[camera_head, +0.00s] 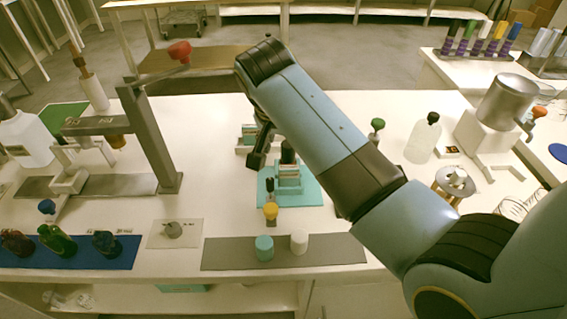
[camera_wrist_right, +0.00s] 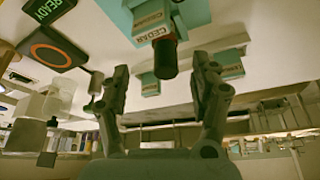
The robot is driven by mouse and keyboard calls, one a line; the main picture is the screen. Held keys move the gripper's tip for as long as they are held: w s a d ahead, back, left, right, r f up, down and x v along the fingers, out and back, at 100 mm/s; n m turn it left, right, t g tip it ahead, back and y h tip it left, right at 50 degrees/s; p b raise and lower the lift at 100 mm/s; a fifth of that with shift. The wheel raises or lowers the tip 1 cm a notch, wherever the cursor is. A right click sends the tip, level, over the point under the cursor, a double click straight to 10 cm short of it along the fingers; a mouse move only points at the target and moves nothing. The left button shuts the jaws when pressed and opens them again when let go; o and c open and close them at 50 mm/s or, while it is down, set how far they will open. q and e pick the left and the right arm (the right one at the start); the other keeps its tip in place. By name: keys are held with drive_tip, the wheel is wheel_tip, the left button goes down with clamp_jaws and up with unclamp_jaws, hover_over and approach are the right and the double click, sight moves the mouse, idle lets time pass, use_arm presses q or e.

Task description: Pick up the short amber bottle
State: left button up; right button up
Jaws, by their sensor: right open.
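A dark, black-capped bottle (camera_head: 288,152) stands upright at the teal rack (camera_head: 316,190) in the middle of the table. A dark bottle top (camera_wrist_right: 165,60) shows in the right wrist view, beside a label reading CEDAR (camera_wrist_right: 155,32). It lies ahead of and between the fingers, apart from them. My right gripper (camera_head: 259,150) is open and empty, just left of the bottle in the head view; its spread fingers show in the wrist view (camera_wrist_right: 162,88). The frames do not show clearly which bottle is the short amber one. My left gripper is out of view.
Several dark bottles stand on a blue mat (camera_head: 80,262) at front left. A grey mat (camera_head: 330,255) holds a teal jar (camera_head: 264,247) and a white jar (camera_head: 299,242). A metal stand (camera_head: 150,135) rises left of my arm. A clear bottle (camera_head: 423,140) stands right of it.

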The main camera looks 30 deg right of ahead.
sight(286, 153)
drive_tip(key=shift+x, duration=1.2)
drive_tip(key=shift+w+f, duration=0.15)
drive_tip(key=shift+f, duration=0.15)
drive_tip(key=x, duration=0.5)
drive_tip(key=shift+w+a+b, duration=0.1)
drive_tip(key=shift+w+b, duration=0.1)
drive_tip(key=shift+b, duration=0.15)
drive_tip(key=shift+r, duration=0.1)
drive_tip(key=c, duration=1.1)
drive_tip(key=shift+c, duration=0.9)
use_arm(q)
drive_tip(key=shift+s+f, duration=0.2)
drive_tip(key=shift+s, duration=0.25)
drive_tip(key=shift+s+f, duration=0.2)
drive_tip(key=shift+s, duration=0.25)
